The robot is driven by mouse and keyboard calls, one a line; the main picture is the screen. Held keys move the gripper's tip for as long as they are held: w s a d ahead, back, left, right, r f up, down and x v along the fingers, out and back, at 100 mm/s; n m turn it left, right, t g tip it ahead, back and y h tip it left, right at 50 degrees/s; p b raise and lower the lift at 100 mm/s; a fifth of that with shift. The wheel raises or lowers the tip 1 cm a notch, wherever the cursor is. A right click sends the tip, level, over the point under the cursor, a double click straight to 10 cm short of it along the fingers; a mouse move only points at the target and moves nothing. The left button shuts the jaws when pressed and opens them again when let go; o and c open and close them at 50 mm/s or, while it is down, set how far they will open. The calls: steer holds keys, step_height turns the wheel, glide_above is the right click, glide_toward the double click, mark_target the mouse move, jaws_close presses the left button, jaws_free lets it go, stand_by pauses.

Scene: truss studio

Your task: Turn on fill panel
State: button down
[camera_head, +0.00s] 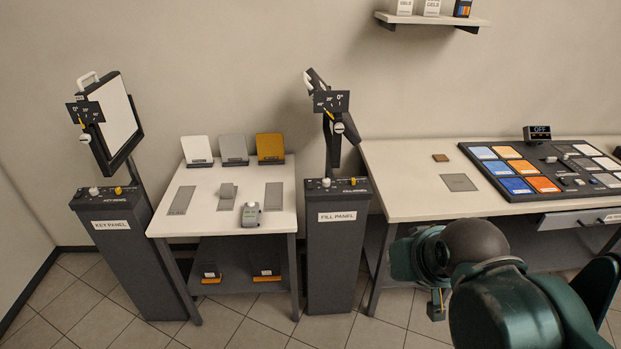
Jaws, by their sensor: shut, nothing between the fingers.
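The fill panel stand (337,250) is a dark grey pedestal with a white label reading FILL PANEL. Its top face carries a pale knob (326,183) and a small yellow-orange control. Above it the fill panel lamp head (336,143) is seen nearly edge-on and tilted, with a dark angle plate (332,101) at its side. Whether the lamp is lit cannot be told from this angle. My gripper (437,308) is at the lower right, right of the stand and apart from it. It is shut and empty, its fingers small and partly hidden by my arm.
The key panel stand (128,255) is at the left. A small white table (218,214) with cards and a grey device stands between the stands. At the right, a long desk (400,180) holds a console (545,165) and a small display reading OFF (537,132). Tiled floor shows between stand and arm.

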steer(key=w+a+r+p, duration=0.25)
steer(key=w+r, duration=0.45)
steer(key=w, duration=0.6)
steer(key=g+p, duration=0.3)
steer(key=p, duration=0.4)
glide_above(311, 181)
steer(key=s, duration=0.5)
step_height(311, 181, down, 10)
steer(key=shift+f, duration=0.1)
steer(key=shift+p+x, duration=0.4)
steer(key=shift+x, duration=6.4)
